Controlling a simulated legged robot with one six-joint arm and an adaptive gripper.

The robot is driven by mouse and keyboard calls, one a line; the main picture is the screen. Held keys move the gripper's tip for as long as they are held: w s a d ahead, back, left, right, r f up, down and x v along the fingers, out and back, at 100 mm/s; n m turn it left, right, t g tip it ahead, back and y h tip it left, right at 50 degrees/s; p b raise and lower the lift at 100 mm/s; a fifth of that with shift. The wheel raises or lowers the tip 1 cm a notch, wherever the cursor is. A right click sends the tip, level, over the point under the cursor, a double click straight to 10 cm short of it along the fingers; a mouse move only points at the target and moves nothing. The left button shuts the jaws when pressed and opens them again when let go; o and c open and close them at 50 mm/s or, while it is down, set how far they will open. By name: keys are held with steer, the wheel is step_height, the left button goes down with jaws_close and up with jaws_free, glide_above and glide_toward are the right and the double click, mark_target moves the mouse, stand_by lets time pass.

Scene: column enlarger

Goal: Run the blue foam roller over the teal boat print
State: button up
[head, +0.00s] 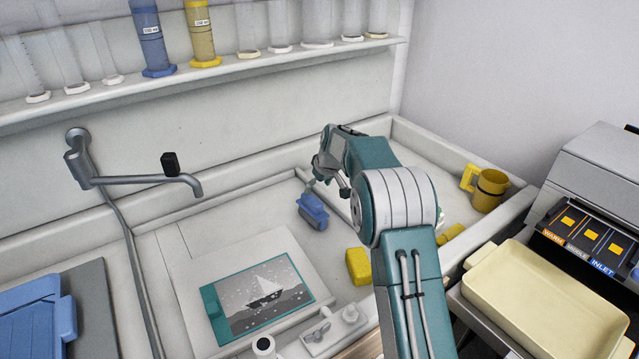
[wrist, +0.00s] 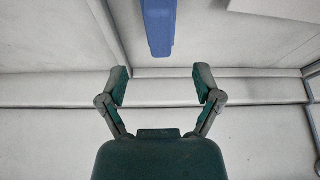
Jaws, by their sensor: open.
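The blue foam roller (head: 313,210) lies in the sink basin, just below my gripper (head: 329,184) in the head view. In the wrist view, part of the blue roller (wrist: 159,25) shows at the top centre, beyond the spread fingertips of my gripper (wrist: 161,85). My gripper is open and empty, with a gap between it and the roller. The teal boat print (head: 262,297), a grey picture of a sailboat with a teal strip on its left, lies flat on a white board at the lower centre. Its surface is uncovered.
A yellow block (head: 358,266) lies right of the print, beside my arm. A yellow mug (head: 489,189) stands at the right. A grey tap (head: 140,180) reaches over the basin from the left. Small bottles (head: 264,346) stand at the front edge. A cream tray (head: 545,295) is at right.

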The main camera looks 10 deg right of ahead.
mark_target(315, 203)
steer(key=shift+x, duration=4.25)
steer(key=shift+s, duration=0.1)
jaws_close()
steer(key=shift+s+d+r, duration=0.15)
steer(key=shift+s+r, duration=0.15)
steer(key=shift+s, duration=0.25)
steer(key=shift+s+d+r, duration=0.15)
steer(key=shift+s+r, duration=0.15)
steer(key=shift+s, duration=0.25)
steer(key=shift+r, duration=1.25)
